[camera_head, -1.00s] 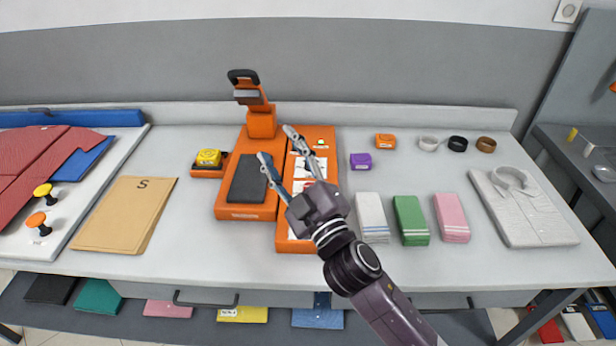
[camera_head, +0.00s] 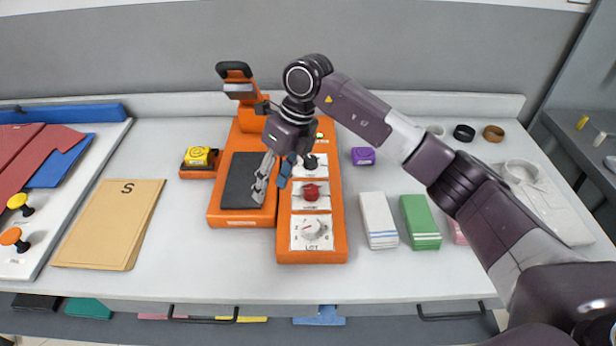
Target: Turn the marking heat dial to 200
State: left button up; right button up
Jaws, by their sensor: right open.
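The orange marking machine has a control panel (camera_head: 285,240) with three dials on white plates. A black dial (camera_head: 312,163) is at the back, a red dial (camera_head: 311,192) in the middle and a white dial (camera_head: 312,228) at the front, labelled LOT. The other labels are too small to read, so I cannot tell which dial is the heat dial or its setting. My right gripper (camera_head: 271,190) points down, open and empty, above the right edge of the dark press pad (camera_head: 239,180), left of the red dial. My left gripper is not in view.
An orange press head with a black handle (camera_head: 235,70) stands behind the pad. A yellow block (camera_head: 200,158) is at left, a purple block (camera_head: 363,156) at right. Folded white (camera_head: 378,220) and green (camera_head: 420,222) cloths lie right of the panel.

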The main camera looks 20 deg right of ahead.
aim_at(311, 189)
jog(key=d+h, duration=0.1)
jog(key=d, duration=0.2)
jog(key=w+d+r+h, duration=0.1)
jog(key=d, duration=0.2)
jog(key=w+d+r+m+h, duration=0.1)
jog(key=d, duration=0.2)
jog(key=shift+w, duration=0.1)
jog(key=shift+d+h, duration=0.3)
jog(key=shift+d, duration=0.05)
notch_tip(311, 189, down, 6)
jog(key=shift+f+p, duration=0.1)
jog(key=shift+p, duration=0.95)
jog(key=shift+a+f, duration=0.1)
jog(key=shift+f, duration=0.5)
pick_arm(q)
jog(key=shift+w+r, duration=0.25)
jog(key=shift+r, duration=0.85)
pick_arm(e)
jog(key=c, duration=1.1)
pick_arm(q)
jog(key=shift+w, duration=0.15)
pick_arm(e)
jog(key=shift+c, duration=0.2)
